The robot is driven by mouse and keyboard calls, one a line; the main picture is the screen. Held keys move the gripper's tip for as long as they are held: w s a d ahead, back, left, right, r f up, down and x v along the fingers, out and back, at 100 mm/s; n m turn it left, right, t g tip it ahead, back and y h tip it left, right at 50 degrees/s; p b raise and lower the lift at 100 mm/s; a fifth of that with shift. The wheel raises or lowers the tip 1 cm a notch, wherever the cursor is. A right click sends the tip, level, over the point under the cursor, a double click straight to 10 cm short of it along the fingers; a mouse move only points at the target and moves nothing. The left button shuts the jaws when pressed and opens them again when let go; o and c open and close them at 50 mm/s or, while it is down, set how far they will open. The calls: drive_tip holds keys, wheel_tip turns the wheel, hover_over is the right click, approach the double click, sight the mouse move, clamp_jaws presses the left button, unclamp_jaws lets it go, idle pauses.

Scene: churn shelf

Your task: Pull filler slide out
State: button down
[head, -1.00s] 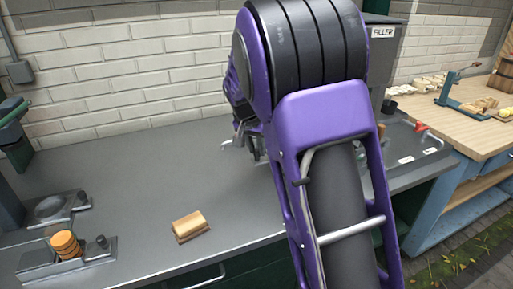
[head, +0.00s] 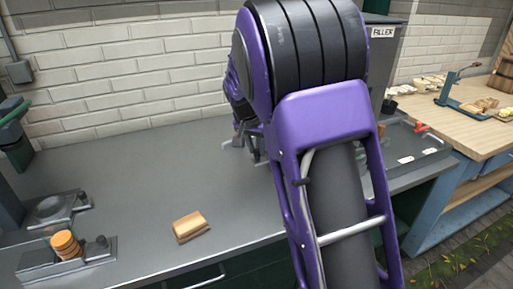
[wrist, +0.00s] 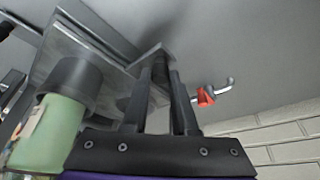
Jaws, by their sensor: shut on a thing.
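The filler (head: 385,60) is a dark grey box with a "FILLER" label, standing at the back right of the bench in the head view, partly behind my purple arm. In the wrist view a flat grey metal slide (wrist: 80,48) runs in from the upper left to an end piece between my fingertips. My gripper (wrist: 162,72) is shut on this end piece; how deep the grip is cannot be told. In the head view my gripper (head: 246,140) shows only in part behind the arm. The arm hides the slide there.
A green cylinder with a dark end (wrist: 45,130) is close left of my fingers. A red piece with a metal lever (wrist: 206,96) is to the right. A wooden block (head: 190,227) lies on the grey bench (head: 130,185), whose middle is otherwise clear.

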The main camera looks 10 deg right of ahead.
drive_tip(key=s+a, duration=0.2)
drive_tip(key=a, duration=1.1)
drive_tip(key=shift+s+a, duration=0.2)
drive_tip(key=shift+s, duration=0.1)
drive_tip(key=c, duration=0.7)
unclamp_jaws()
drive_tip(key=p+v, duration=0.1)
drive_tip(key=v, duration=1.6)
drive_tip(key=shift+s+r+p, duration=0.15)
drive_tip(key=shift+s+p, duration=0.05)
drive_tip(key=shift+p, duration=0.15)
drive_tip(key=shift+w, duration=0.1)
